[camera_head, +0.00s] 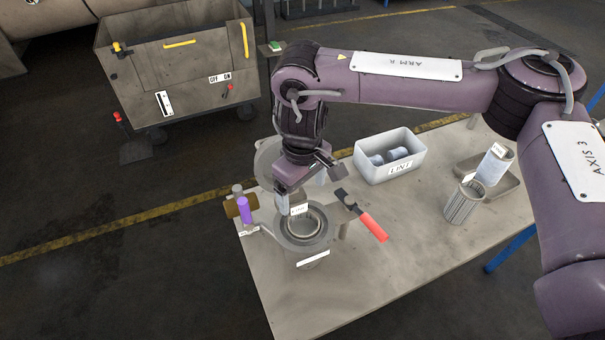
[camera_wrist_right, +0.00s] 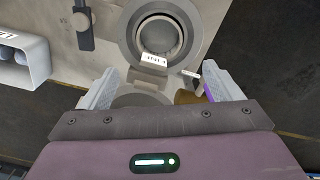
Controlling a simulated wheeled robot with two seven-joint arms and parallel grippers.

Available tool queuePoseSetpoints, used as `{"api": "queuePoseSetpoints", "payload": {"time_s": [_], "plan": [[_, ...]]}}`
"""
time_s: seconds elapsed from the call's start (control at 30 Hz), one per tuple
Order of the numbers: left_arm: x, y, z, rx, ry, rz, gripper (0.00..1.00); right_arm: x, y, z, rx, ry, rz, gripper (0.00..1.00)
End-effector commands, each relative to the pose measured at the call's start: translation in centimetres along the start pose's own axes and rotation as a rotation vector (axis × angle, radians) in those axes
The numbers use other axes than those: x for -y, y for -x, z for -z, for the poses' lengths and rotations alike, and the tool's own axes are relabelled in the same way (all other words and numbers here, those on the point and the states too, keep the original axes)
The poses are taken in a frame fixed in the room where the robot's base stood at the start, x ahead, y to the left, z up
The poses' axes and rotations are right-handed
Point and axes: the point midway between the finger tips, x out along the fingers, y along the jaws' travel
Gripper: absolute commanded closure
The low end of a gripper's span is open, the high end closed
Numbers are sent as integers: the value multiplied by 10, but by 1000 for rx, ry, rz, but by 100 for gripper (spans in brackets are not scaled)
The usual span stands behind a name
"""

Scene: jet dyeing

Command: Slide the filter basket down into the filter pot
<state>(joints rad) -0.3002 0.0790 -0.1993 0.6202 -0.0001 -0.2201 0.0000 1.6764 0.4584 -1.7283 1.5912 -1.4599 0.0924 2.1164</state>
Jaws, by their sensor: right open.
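The filter pot (camera_head: 291,243) stands at the near left of the bench, open at the top; it also shows in the wrist view (camera_wrist_right: 130,37). A round metal rim (camera_wrist_right: 163,33) sits inside it, with a white labelled tab (camera_wrist_right: 153,58) at its edge. This looks like the filter basket inside the pot; its depth is hard to tell. My right gripper (camera_wrist_right: 160,92) is open and empty, just above the pot's back side, its fingers spread either side of the tab. In the head view the gripper (camera_head: 297,199) hides part of the pot. My left gripper is out of view.
A round lid (camera_head: 268,155) stands open behind the pot. A red-handled lever (camera_head: 373,227) is right of it, a purple-gripped part (camera_head: 244,210) left. A white bin (camera_head: 390,168) stands farther back. A slotted metal basket (camera_head: 461,207) and a tray (camera_head: 507,187) are at right. The near bench is clear.

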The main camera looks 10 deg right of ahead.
Motion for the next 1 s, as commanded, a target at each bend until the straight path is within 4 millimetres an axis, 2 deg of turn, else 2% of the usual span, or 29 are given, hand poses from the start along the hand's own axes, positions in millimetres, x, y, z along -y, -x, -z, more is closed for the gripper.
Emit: {"api": "queuePoseSetpoints", "payload": {"time_s": [0.03,0.13,0.33,1.0], "plan": [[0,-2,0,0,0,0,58,-1,11,1,-5,2,-4,15],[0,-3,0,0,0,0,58,0,26,1,-3,1,-3,15],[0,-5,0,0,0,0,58,0,44,0,0,1,-1,15],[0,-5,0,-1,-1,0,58,0,48,0,1,1,1,15]]}}
